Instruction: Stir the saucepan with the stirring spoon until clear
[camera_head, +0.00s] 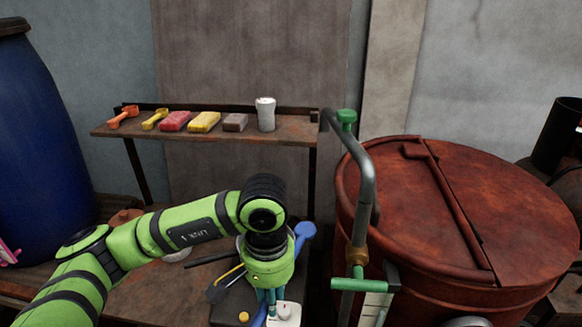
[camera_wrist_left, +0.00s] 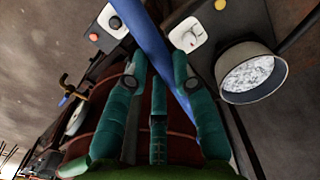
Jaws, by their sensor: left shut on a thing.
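My left gripper (camera_head: 272,298) points down in the head view, in front of the saucepan. In the left wrist view its teal fingers (camera_wrist_left: 160,85) are shut on the long blue handle of the stirring spoon (camera_wrist_left: 150,40). In the head view the spoon's rounded blue end (camera_head: 305,231) shows to the right of the gripper, and another blue part shows below it. The saucepan (camera_wrist_left: 250,92) stands to the right in the wrist view, with pale speckled contents and no spoon visible in it. In the head view my wrist mostly hides the pan. My right gripper is out of view.
A dark burner unit with a white dial plate (camera_head: 285,313) and yellow button lies below the gripper. A large rusty red vat (camera_head: 470,215) and a grey pipe with green handles (camera_head: 365,190) stand right. A shelf (camera_head: 205,133) behind holds scoops, blocks and a white cup.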

